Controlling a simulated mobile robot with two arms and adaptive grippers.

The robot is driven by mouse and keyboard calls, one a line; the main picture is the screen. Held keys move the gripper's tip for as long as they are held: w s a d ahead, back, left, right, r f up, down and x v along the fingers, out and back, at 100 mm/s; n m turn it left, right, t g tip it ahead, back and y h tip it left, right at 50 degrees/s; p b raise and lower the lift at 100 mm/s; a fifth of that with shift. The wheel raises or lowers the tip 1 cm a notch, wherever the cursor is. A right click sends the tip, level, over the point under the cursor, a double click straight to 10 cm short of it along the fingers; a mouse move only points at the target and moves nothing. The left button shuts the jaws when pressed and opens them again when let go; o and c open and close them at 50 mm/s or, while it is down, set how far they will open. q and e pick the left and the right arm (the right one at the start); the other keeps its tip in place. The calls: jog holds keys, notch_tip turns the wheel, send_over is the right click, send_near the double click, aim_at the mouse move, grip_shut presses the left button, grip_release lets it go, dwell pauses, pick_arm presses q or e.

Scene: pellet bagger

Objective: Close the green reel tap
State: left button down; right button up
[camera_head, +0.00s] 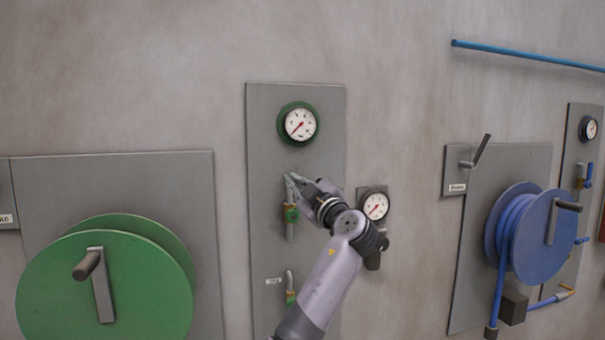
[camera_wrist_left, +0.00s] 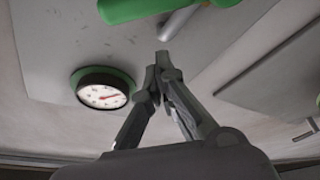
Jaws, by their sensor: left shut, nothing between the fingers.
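The green reel tap (camera_head: 291,213) is on a grey wall panel (camera_head: 270,155), below a green-rimmed gauge (camera_head: 300,124). A grey pipe runs down from it. My left gripper (camera_head: 294,180) is at the panel just above and beside the tap, its fingers shut and empty, partly overlapping the fitting. In the left wrist view, the shut fingertips (camera_wrist_left: 163,60) point at a green part (camera_wrist_left: 135,8) and a grey pipe end at the top edge. A gap seems to show between them, but I cannot tell contact. The green-rimmed gauge (camera_wrist_left: 103,89) is to their left.
A green reel (camera_head: 140,290) with a crank stands at left. A second gauge (camera_head: 375,206) is right of my left wrist. Another tap (camera_head: 290,298) is lower on the panel. A blue hose reel (camera_head: 545,235) hangs at right.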

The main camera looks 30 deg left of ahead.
pick_arm(q)
jog(key=shift+w+d+f+p, duration=0.25)
jog(key=shift+w+d+f, duration=0.2)
jog(key=shift+f, duration=0.15)
jog(key=shift+w+d+f+p, duration=0.2)
jog(key=shift+w+d+f, duration=0.2)
jog(key=shift+f, duration=0.2)
pick_arm(e)
jog(key=shift+s+a+r, duration=0.1)
jog(key=shift+s+r, duration=0.05)
jog(key=shift+r, duration=0.25)
jog(key=shift+s+a+r, duration=0.1)
jog(key=shift+r, duration=0.3)
pick_arm(q)
jog(key=shift+w+d+f+m+b, duration=0.1)
jog(key=shift+w+d+m+b, duration=0.1)
jog(key=shift+m+b, duration=0.5)
pick_arm(e)
jog(key=shift+d+f, duration=0.3)
jog(key=shift+f, duration=0.5)
